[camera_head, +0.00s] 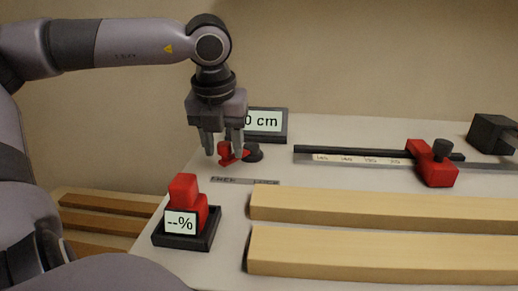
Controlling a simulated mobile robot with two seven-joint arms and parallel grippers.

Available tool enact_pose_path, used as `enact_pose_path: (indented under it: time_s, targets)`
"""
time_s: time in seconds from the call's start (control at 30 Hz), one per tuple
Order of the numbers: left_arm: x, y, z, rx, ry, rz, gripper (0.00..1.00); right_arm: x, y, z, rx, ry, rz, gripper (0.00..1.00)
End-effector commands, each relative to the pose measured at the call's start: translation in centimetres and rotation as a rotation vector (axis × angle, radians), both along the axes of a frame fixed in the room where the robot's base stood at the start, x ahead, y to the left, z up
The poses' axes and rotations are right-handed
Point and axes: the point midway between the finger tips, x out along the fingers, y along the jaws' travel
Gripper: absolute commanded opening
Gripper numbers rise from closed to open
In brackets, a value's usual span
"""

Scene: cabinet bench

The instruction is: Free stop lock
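The stop lock is a small red lever (228,153) with a dark round knob (253,152) at its right, on the bench behind a grey label strip (243,182) reading "FREE" and "LOCK". My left gripper (222,151) points straight down over the lever. Its two fingers are apart, one on each side of the red upright part. I cannot tell whether they touch it. A red stop block (430,164) with a dark knob sits on the black rail (350,151) at the right. My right gripper is not in view.
A display (268,122) reading "0 cm", partly hidden, stands behind the gripper. A red meter showing "--%" (181,222) sits in a black tray at the front left. Two wooden boards (380,207) lie at the front right. More planks (105,224) are at the left, beyond the bench edge.

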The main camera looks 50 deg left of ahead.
Motion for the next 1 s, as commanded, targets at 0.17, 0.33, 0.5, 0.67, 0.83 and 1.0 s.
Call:
enact_pose_path:
  time_s: [0.17,0.33,0.5,0.67,0.83,1.0]
  targets:
    - [0.0,0.0,0.0,0.000,0.000,0.000,0.60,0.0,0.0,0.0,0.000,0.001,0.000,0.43]
    - [0.0,0.0,0.0,-0.001,-0.001,0.000,0.60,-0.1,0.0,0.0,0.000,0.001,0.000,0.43]
    - [0.0,0.0,0.0,-0.001,-0.001,0.000,0.60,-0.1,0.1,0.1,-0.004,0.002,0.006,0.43]
    - [0.0,0.0,2.0,0.000,-0.001,0.000,0.60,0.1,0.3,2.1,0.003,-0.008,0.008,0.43]
    - [0.0,0.0,3.7,0.000,-0.002,0.001,0.60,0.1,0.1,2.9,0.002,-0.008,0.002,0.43]
    - [0.0,0.0,5.4,0.000,-0.001,0.000,0.60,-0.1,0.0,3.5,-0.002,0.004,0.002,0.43]
